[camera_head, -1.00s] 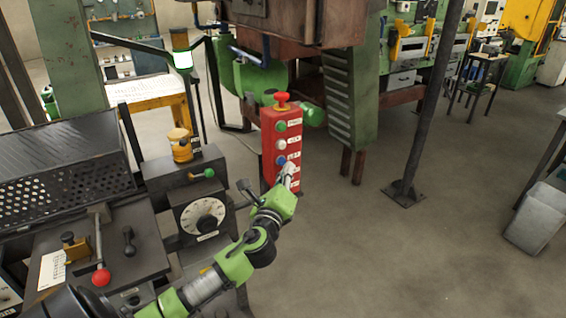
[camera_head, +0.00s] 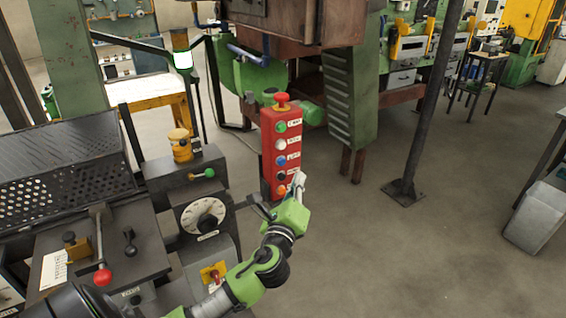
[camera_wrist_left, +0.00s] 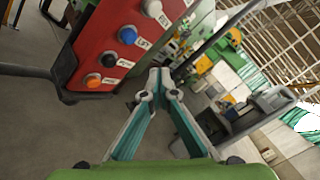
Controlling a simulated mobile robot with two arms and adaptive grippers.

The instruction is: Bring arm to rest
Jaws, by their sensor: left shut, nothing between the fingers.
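My left arm, green and grey, reaches in from the lower left in the head view. Its gripper (camera_head: 298,182) is shut and empty, with its tips beside the lower right edge of the red button box (camera_head: 268,150). In the left wrist view the closed fingers (camera_wrist_left: 159,76) point past the red box (camera_wrist_left: 100,45), and a gap of floor shows between them and its buttons. The blue button (camera_wrist_left: 127,35) and orange button (camera_wrist_left: 93,80) are unobstructed there. My right gripper is not in view.
A dark machine with a dial (camera_head: 203,216) and a red-knobbed lever (camera_head: 102,277) stands left of the arm. A dark post (camera_head: 428,110) rises at the right. The floor (camera_head: 400,260) right of the arm is open. A grey bin (camera_head: 537,217) stands at far right.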

